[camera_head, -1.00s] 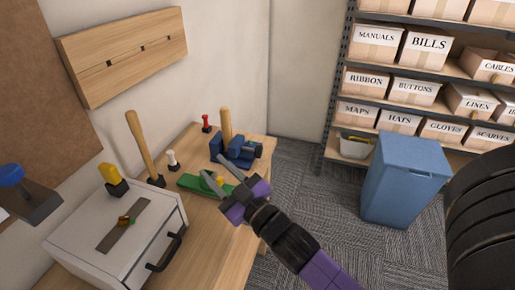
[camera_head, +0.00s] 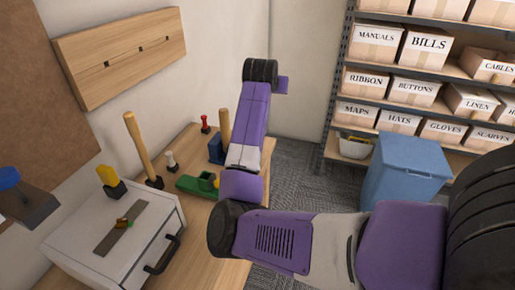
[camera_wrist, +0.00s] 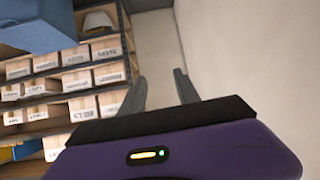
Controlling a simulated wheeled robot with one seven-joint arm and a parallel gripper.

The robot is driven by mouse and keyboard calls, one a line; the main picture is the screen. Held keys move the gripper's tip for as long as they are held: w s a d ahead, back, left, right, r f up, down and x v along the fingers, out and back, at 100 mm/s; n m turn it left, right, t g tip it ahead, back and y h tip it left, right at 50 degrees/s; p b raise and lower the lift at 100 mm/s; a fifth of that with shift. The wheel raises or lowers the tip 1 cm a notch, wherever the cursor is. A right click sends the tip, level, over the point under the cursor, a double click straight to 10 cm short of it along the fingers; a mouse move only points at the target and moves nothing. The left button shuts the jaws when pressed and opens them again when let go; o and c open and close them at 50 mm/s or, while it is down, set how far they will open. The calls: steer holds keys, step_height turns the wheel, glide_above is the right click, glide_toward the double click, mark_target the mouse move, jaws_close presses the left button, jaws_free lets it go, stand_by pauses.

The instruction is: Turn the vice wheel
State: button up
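The blue vice (camera_head: 215,149) stands at the far end of the wooden workbench in the head view. My arm covers most of it, and its wheel is hidden. A wooden handle rises beside the vice. My gripper (camera_wrist: 160,80) shows in the wrist view with its two grey fingers spread apart and nothing between them. It points toward a bare wall and the shelves, and the vice is not in that view. In the head view my arm reaches up in front of the vice, and the fingers cannot be made out.
A green tool (camera_head: 197,185), a mallet (camera_head: 142,148) and a white cabinet (camera_head: 113,245) crowd the bench's left side. A blue bin (camera_head: 407,170) stands on the carpet right of the bench. Shelves of labelled boxes (camera_head: 412,92) line the back wall.

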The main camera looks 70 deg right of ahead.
steer(key=a+f+y, duration=0.2)
steer(key=a+y, duration=0.1)
steer(key=a, duration=0.1)
steer(key=a+f+m+g+y, duration=0.1)
steer(key=a+f+y, duration=0.1)
steer(key=a+y, duration=0.2)
steer(key=a+f+g+y, duration=0.1)
steer(key=a+f+y, duration=0.1)
steer(key=a+y, duration=0.2)
steer(key=shift+s+a+f, duration=0.2)
steer(key=shift+a, duration=0.4)
steer(key=shift+s+a+f, duration=0.15)
steer(key=shift+a+f, duration=0.05)
steer(key=shift+a, duration=0.4)
steer(key=shift+a+f, duration=0.1)
steer(key=shift+f, duration=0.2)
steer(key=shift+f+b, duration=0.75)
steer(key=shift+f, duration=2.7)
jaws_close()
